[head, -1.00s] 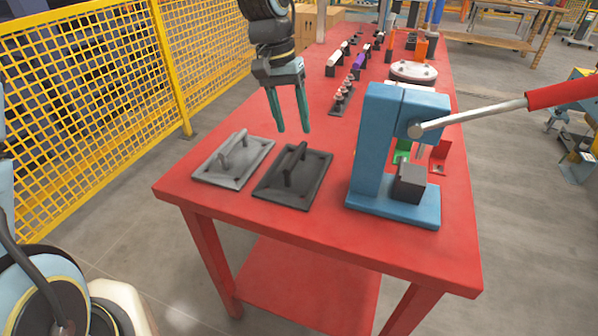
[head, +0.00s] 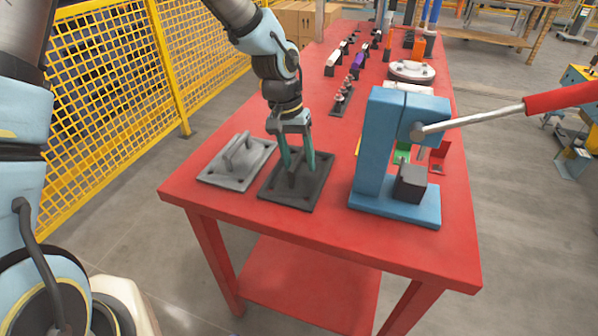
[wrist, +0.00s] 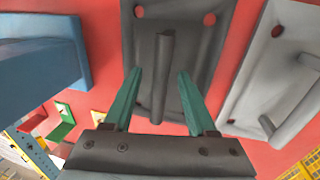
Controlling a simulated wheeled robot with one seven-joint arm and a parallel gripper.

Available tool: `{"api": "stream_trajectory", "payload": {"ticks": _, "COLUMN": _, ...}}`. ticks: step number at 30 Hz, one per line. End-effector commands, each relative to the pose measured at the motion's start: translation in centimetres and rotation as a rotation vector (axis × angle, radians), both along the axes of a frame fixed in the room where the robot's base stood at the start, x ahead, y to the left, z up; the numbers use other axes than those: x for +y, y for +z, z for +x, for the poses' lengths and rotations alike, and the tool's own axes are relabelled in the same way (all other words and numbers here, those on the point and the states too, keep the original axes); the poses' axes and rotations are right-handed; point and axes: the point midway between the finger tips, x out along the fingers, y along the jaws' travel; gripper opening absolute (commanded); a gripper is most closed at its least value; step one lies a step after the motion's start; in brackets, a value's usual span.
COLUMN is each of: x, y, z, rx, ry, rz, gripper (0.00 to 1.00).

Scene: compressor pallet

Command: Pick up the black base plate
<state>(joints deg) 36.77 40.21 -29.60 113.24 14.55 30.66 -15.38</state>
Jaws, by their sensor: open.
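The black base plate (head: 313,193) lies flat on the red table, with an upright bar-shaped handle across its middle. In the wrist view the plate (wrist: 202,40) fills the centre, and its handle (wrist: 163,75) runs between my two fingers. My gripper (head: 297,168) is open, its teal fingers pointing down at the plate, one on each side of the handle. In the wrist view my gripper (wrist: 158,75) shows a gap between each finger and the handle. I cannot tell exactly how far the fingertips are above the plate.
A grey plate with a handle (head: 225,178) lies just left of the black one. A blue lever press (head: 378,150) stands close on the right, its red-handled lever (head: 560,95) reaching right. The red table (head: 250,222) is clear in front. A yellow fence (head: 110,90) stands at left.

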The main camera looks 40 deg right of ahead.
Motion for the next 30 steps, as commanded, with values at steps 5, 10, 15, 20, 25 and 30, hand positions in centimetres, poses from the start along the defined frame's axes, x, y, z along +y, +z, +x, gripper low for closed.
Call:
{"api": "stream_trajectory", "payload": {"ticks": 5, "x": 0.01, "y": 0.01, "z": 0.0, "rx": 0.0, "ry": 0.0, "rz": 0.0, "gripper": 0.41}}
{"api": "stream_trajectory", "payload": {"ticks": 10, "x": 0.01, "y": 0.02, "z": 0.0, "rx": 0.0, "ry": 0.0, "rz": 0.0, "gripper": 0.22}}
{"api": "stream_trajectory", "payload": {"ticks": 15, "x": 0.02, "y": 0.03, "z": 0.01, "rx": 0.0, "ry": 0.0, "rz": 0.0, "gripper": 0.03}}
{"api": "stream_trajectory", "payload": {"ticks": 20, "x": 0.0, "y": 0.04, "z": 0.01, "rx": 0.0, "ry": 0.0, "rz": 0.0, "gripper": 0.0}}
{"api": "stream_trajectory", "payload": {"ticks": 25, "x": -0.05, "y": 0.11, "z": 0.02, "rx": -0.001, "ry": 0.0, "rz": -0.001, "gripper": 0.0}}
{"api": "stream_trajectory", "payload": {"ticks": 30, "x": -0.05, "y": 0.21, "z": 0.03, "rx": -0.001, "ry": 0.0, "rz": -0.002, "gripper": 0.0}}
